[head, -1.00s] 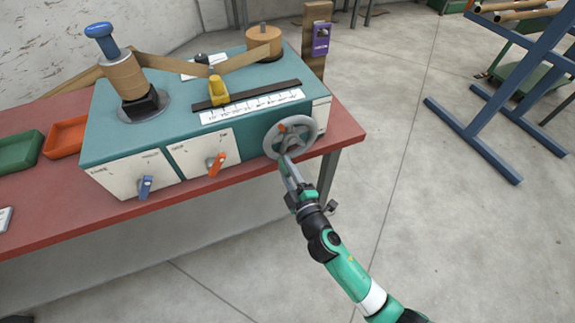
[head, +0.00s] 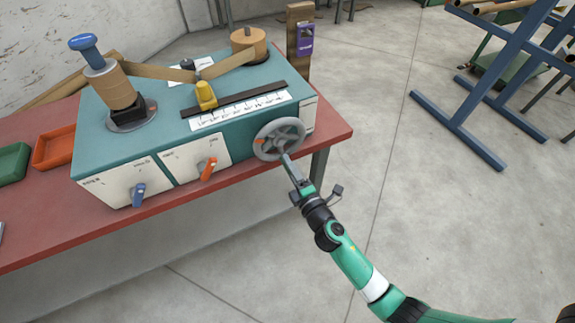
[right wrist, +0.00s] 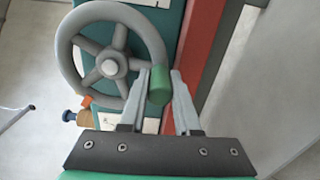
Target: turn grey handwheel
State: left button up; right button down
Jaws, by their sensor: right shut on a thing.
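The grey handwheel (head: 298,129) sits on the front right of the teal machine. It has spokes and an orange mark at its left rim. In the right wrist view the handwheel (right wrist: 78,72) fills the upper left, with the orange mark at its lower left. A green handle (right wrist: 159,85) stands out from its lower right rim. My right gripper (head: 285,156) is at the wheel's lower edge in the head view. Its fingers (right wrist: 164,82) are on either side of the green handle, shut on it. My left gripper is not in view.
The teal machine (head: 160,90) stands on a red table (head: 60,235). A blue lever (head: 138,195) and an orange lever (head: 208,168) are on its front, left of the wheel. A blue rack (head: 465,130) stands at the right. The floor between is clear.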

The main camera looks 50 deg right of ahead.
jog(key=c, duration=0.6)
grip_release()
jog(key=v, duration=1.1)
jog(key=shift+s+a, duration=0.1)
jog(key=shift+s, duration=0.2)
